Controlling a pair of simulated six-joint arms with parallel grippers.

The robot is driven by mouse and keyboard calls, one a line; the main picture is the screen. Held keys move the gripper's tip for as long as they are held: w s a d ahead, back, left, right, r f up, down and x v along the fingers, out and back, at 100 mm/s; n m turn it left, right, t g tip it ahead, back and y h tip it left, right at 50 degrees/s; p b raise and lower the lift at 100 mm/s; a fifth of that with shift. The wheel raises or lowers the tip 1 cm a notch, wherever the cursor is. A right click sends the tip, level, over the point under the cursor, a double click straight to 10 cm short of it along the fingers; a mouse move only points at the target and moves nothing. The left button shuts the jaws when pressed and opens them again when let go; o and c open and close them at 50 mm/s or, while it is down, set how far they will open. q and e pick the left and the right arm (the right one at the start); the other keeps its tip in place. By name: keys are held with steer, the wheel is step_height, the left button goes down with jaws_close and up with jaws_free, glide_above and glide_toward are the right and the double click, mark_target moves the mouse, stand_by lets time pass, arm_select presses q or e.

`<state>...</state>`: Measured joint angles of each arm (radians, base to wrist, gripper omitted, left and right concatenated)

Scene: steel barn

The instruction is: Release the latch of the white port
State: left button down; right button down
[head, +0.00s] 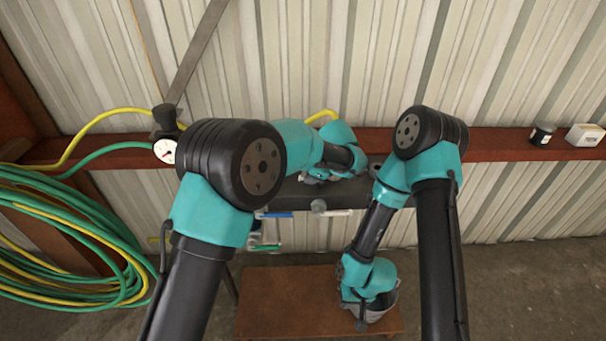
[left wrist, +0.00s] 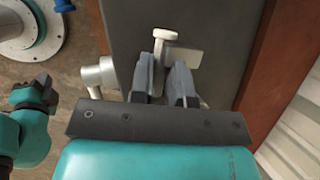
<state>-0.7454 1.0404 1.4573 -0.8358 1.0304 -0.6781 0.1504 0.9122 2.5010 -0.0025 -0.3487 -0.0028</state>
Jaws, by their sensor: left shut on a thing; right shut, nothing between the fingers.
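My left gripper (left wrist: 163,70) is shut in the left wrist view, its fingers at the pale fitting on the dark grey box (left wrist: 222,25). The fitting shows a small white knob (left wrist: 163,36) and a flat pale tab (left wrist: 184,53) just beyond the fingertips. The part between the fingers is mostly hidden. In the head view, my left arm covers most of this spot. A white lever (head: 336,213) hangs at the box's lower edge. My right gripper (head: 362,322) is shut and empty, pointing down low over the brown stool, well apart from the box.
A blue lever (head: 274,215) and green lever (head: 265,247) sit left of the white one. A gauge (head: 165,151) and coiled hoses (head: 70,245) are at the left. A black jar (head: 542,134) and white box (head: 584,136) stand on the red beam (head: 495,145). The brown stool (head: 285,305) is below.

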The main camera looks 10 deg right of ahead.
arm_select(q)
steer(key=shift+s+n+g+y, duration=0.3)
steer(key=shift+n+g+y, duration=0.1)
steer(key=shift+n, duration=0.9)
steer(key=shift+a, duration=0.1)
steer(key=c, duration=1.4)
jaws_free()
steer(key=shift+r, duration=0.15)
